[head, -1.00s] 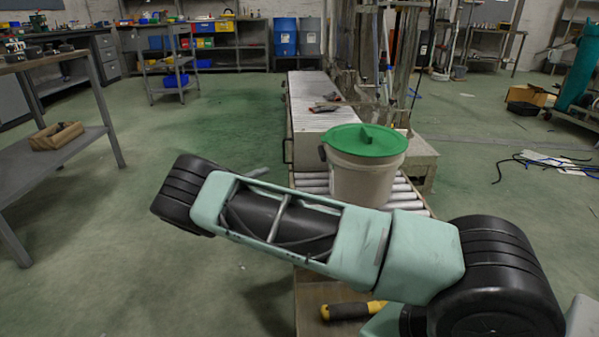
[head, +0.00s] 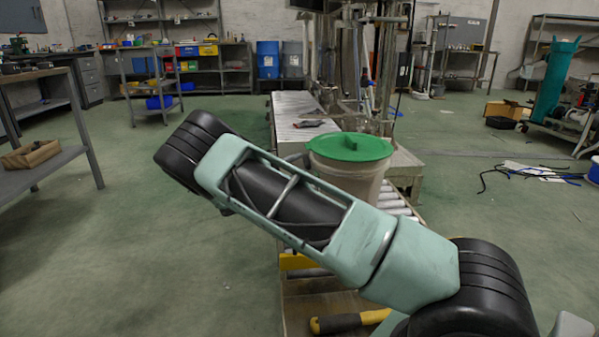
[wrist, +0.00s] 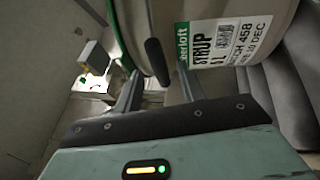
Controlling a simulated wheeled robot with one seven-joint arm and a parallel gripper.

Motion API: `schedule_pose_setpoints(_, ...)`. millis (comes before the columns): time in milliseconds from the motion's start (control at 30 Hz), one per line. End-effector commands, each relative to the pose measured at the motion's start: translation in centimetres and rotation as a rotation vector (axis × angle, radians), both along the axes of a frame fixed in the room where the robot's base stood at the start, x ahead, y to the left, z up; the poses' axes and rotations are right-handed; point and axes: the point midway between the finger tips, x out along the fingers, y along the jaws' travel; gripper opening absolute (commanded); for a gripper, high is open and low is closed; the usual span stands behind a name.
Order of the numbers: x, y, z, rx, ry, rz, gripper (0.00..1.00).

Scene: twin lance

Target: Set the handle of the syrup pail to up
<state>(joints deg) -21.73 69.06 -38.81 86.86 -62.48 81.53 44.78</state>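The syrup pail (head: 345,182) is pale with a green lid (head: 350,147) and stands upright on a roller conveyor behind my arm. In the wrist view the pail (wrist: 270,35) fills the upper right, its label turned sideways. The black grip of its handle (wrist: 157,62) lies against or close to the pail's side, below the lid rim, so the handle looks down. My gripper (wrist: 158,72) is open, its fingers apart on either side of the grip; contact cannot be told. My arm hides the gripper in the head view.
The roller conveyor (head: 397,203) runs under the pail, with a grey-topped section (head: 295,110) behind it. A yellow-and-black tool (head: 348,322) lies low in front. A shelf bench (head: 60,160) stands at left. Green floor is open on both sides.

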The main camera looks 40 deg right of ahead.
Motion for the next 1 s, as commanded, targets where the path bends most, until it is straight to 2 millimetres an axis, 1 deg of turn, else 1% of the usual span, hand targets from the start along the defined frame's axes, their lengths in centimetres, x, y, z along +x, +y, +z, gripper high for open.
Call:
schedule_pose_setpoints(33,-0.1,-0.5,-0.1,0.000,0.000,-0.001,0.40)
schedule_pose_setpoints(133,-0.3,-1.0,0.1,0.000,0.001,0.000,0.40)
schedule_pose_setpoints(433,-0.3,-1.2,0.3,0.000,0.001,0.001,0.40)
schedule_pose_setpoints(467,-0.3,-1.2,0.3,0.000,0.001,0.001,0.37)
schedule_pose_setpoints(500,-0.3,-1.2,0.3,0.000,0.001,0.001,0.26)
schedule_pose_setpoints(600,-0.3,-1.2,0.3,0.000,0.001,0.001,0.00)
schedule_pose_setpoints(767,-0.3,-1.2,0.4,0.002,0.000,0.001,0.00)
schedule_pose_setpoints(1000,-0.3,-1.2,2.0,0.055,-0.040,0.000,0.00)
